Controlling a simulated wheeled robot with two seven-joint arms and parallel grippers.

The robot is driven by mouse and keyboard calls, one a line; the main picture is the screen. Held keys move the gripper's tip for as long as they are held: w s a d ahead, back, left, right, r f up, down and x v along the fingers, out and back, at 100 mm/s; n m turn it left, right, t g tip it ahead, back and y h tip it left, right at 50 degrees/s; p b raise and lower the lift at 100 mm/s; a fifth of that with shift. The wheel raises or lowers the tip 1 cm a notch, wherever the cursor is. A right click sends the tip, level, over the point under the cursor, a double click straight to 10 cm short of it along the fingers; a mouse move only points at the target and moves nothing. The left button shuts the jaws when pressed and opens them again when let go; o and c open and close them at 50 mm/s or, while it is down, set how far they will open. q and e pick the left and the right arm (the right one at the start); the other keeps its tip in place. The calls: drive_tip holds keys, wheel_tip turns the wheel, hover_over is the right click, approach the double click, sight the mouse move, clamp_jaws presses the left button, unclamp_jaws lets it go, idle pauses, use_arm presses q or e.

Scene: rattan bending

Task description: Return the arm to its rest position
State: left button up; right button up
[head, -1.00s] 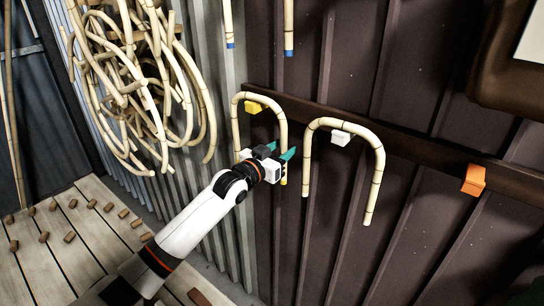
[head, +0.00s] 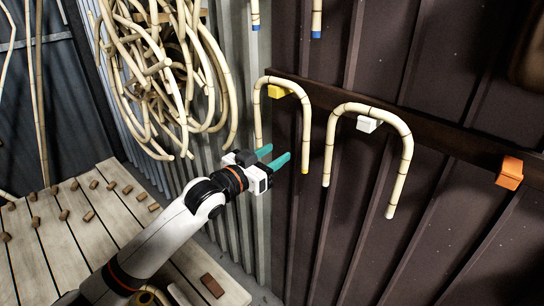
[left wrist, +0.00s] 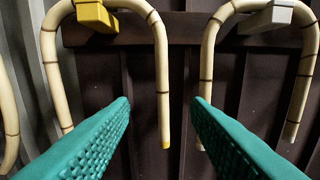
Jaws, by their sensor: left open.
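My left gripper (head: 272,158) is open and empty, its two teal fingers pointing at the wall. A bent rattan cane (head: 305,130) hangs over the yellow peg (head: 279,91), just beyond and above the fingertips. It also shows in the left wrist view (left wrist: 162,80), apart from the fingers. A second bent cane (head: 405,160) hangs over the white peg (head: 367,124) to the right. My right gripper is not in view.
An orange peg (head: 510,172) on the dark rail (head: 450,142) is bare. A tangle of rattan (head: 170,70) hangs at upper left. A wooden slatted bench (head: 65,240) with several small brown blocks stands at lower left, near my left arm.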

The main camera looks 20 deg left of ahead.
use_arm(q)
drive_tip(key=v, duration=0.9)
drive_tip(key=shift+p, duration=0.45)
idle(0.4)
